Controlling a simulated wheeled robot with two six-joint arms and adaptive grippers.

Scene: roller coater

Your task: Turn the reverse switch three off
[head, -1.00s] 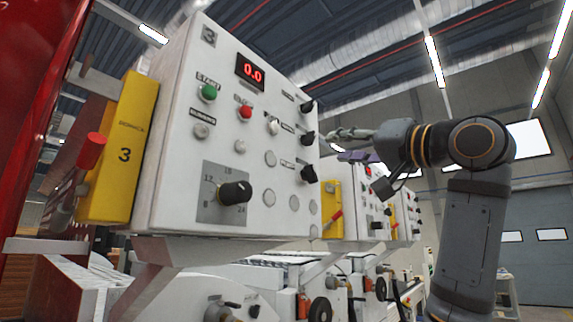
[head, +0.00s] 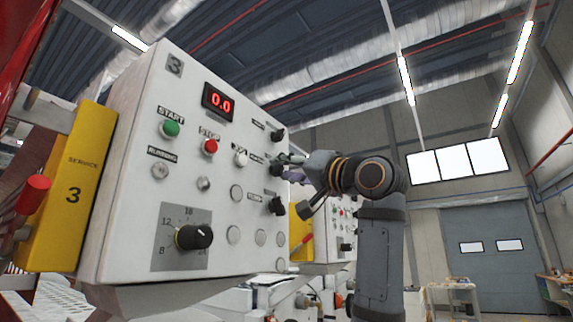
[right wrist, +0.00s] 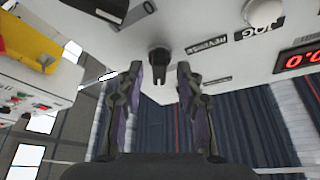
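The white control panel marked 3 (head: 120,190) fills the left and middle of the head view. Its right edge has a column of black rotary switches. The reverse switch (right wrist: 158,58) is a black knob beside the "REVERSE" label in the right wrist view, which sees the panel upside down. In the head view the reverse switch (head: 275,170) is the middle one, partly behind my fingertips. My right gripper (right wrist: 159,70) is open, with one finger on each side of the knob and a gap on both sides. It also shows in the head view (head: 287,164). My left gripper is out of view.
Another black switch sits above (head: 278,135) and one below (head: 277,206) the reverse switch. A white JOG button (right wrist: 264,12) and the red display (right wrist: 299,59) are nearby. A yellow service box (head: 72,190) is at the left. Open floor lies at the right.

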